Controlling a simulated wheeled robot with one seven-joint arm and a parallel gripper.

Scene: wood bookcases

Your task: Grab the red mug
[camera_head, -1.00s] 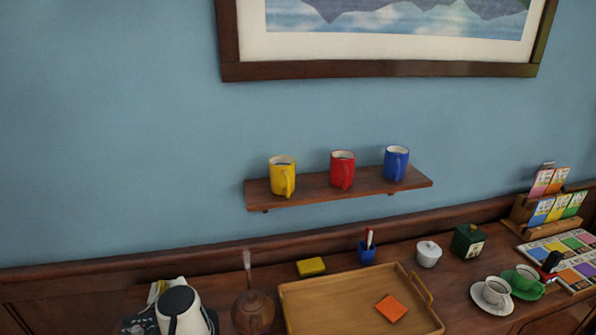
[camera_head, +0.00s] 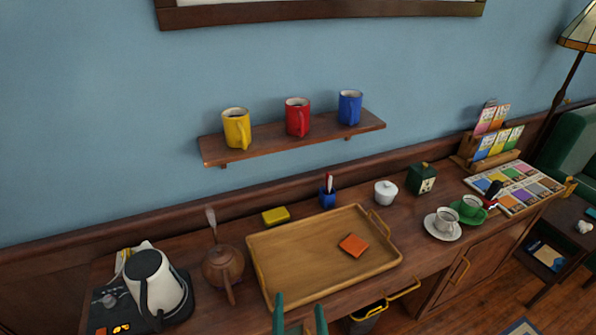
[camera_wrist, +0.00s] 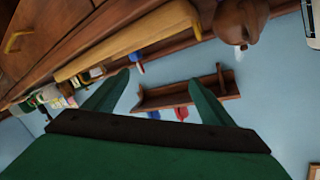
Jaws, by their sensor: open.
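The red mug (camera_head: 297,118) stands upright on the wooden wall shelf (camera_head: 270,143), between a yellow mug (camera_head: 236,129) on its left and a blue mug (camera_head: 349,107) on its right. My gripper (camera_head: 299,313) has green fingers, spread apart and empty, at the bottom edge of the head view. It is well below the shelf, in front of the tray. In the wrist view the open fingers (camera_wrist: 160,78) frame the shelf (camera_wrist: 180,92). Small parts of the red mug (camera_wrist: 181,113) and blue mug (camera_wrist: 153,114) show there; my gripper body may hide the yellow one.
Below the shelf is a sideboard with a wooden tray (camera_head: 262,273) holding an orange square (camera_head: 353,245), a kettle (camera_head: 157,281), a brown pot (camera_head: 223,270), a pen cup (camera_head: 327,196) and cups on saucers (camera_head: 442,226). A picture frame (camera_head: 320,13) hangs above the shelf. The wall between is clear.

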